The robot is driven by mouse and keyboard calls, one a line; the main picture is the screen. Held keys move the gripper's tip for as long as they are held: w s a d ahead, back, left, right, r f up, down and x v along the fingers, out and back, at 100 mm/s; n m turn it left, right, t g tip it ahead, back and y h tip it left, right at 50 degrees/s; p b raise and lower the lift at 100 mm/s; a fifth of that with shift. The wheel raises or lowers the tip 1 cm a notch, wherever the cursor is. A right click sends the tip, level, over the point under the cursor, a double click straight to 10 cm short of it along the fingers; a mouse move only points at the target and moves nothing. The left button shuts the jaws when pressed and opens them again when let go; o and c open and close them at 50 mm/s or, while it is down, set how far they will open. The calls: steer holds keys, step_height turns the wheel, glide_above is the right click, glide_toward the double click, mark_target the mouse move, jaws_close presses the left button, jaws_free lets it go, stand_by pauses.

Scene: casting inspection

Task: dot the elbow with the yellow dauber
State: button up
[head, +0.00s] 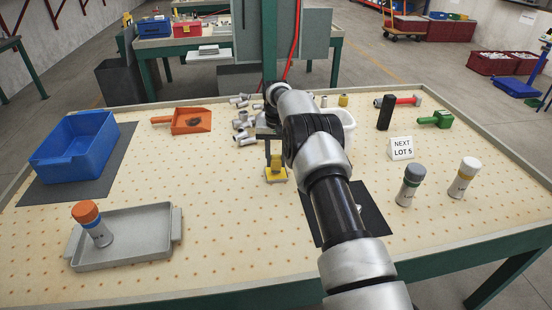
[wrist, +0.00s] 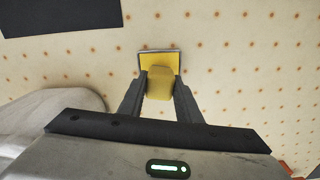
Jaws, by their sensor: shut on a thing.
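My gripper (head: 275,150) is shut on a yellow block-like piece (head: 276,163), low over the middle of the table. In the wrist view my gripper (wrist: 159,85) has its fingers on both sides of the yellow piece (wrist: 160,84). A wider yellow square with a grey edge (wrist: 170,58) shows below it; I cannot tell whether it touches the table. Several grey pipe fittings (head: 243,122) lie just behind my gripper; which one is the elbow is not clear.
The orange-topped dauber stands in a grey tray (head: 140,255). A blue bin (head: 75,150), an orange scoop (head: 190,120), a white sign (head: 402,150), a black block (head: 385,112) and a green tool (head: 437,119) surround the middle. My arm partly covers a white bin (head: 349,125) and dark mat (head: 374,215).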

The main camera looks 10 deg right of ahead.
mark_target(276, 157)
steer(key=shift+f+b, duration=0.3)
steer(key=shift+f, duration=0.3)
stand_by(1.7)
steer(key=shift+r, duration=0.15)
steer(key=shift+r+p, duration=2.2)
steer(key=shift+r, duration=1.15)
steer(key=shift+r, duration=0.15)
